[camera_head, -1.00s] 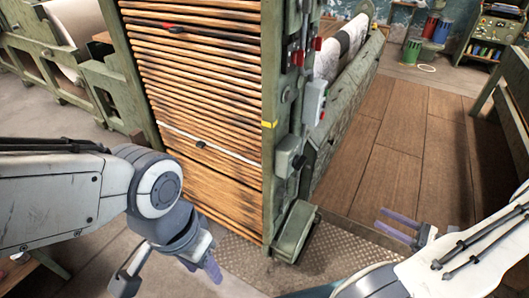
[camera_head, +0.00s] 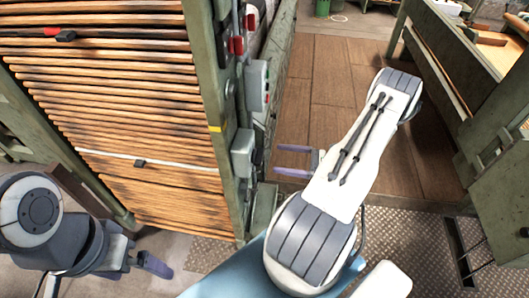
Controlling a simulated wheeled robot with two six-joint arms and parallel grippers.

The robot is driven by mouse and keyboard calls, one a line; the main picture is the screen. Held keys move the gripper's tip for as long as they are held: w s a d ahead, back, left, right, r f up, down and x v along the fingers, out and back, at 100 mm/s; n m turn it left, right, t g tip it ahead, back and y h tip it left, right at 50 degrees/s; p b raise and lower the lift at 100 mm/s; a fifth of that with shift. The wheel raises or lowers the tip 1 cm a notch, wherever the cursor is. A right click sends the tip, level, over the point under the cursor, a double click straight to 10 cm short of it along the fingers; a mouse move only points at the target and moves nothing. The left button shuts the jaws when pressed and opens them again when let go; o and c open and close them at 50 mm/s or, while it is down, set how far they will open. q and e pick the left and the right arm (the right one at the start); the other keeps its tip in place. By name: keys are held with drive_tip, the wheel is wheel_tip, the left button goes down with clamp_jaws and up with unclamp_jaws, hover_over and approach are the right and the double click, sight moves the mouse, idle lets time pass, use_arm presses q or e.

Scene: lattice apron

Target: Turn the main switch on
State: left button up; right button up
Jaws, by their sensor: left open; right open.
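A tall green post (camera_head: 208,75) stands at the end of the slatted wooden frame and carries electrical fittings. Two red switch-like parts, an upper one (camera_head: 250,20) and a lower one (camera_head: 235,45), sit near its top. Below them is a grey box (camera_head: 257,86) with small red and green buttons. A plain grey box (camera_head: 243,155) sits lower. I cannot tell which is the main switch. My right gripper (camera_head: 292,161) is open and empty, right of the lower box and apart from it. My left gripper (camera_head: 153,265) is low, before the slatted frame, fingers seen nearly edge-on.
The slatted wooden frame (camera_head: 120,95) fills the left, with a black clip (camera_head: 66,36) on it. A brown plank floor (camera_head: 325,105) lies open behind my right arm. Green machinery (camera_head: 495,125) stands at the right. A textured metal plate (camera_head: 405,235) covers the floor in front.

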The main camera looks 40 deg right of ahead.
sight(258, 156)
drive_tip(key=p+x, duration=0.1)
drive_tip(key=x, duration=0.5)
drive_tip(key=c, duration=1.1)
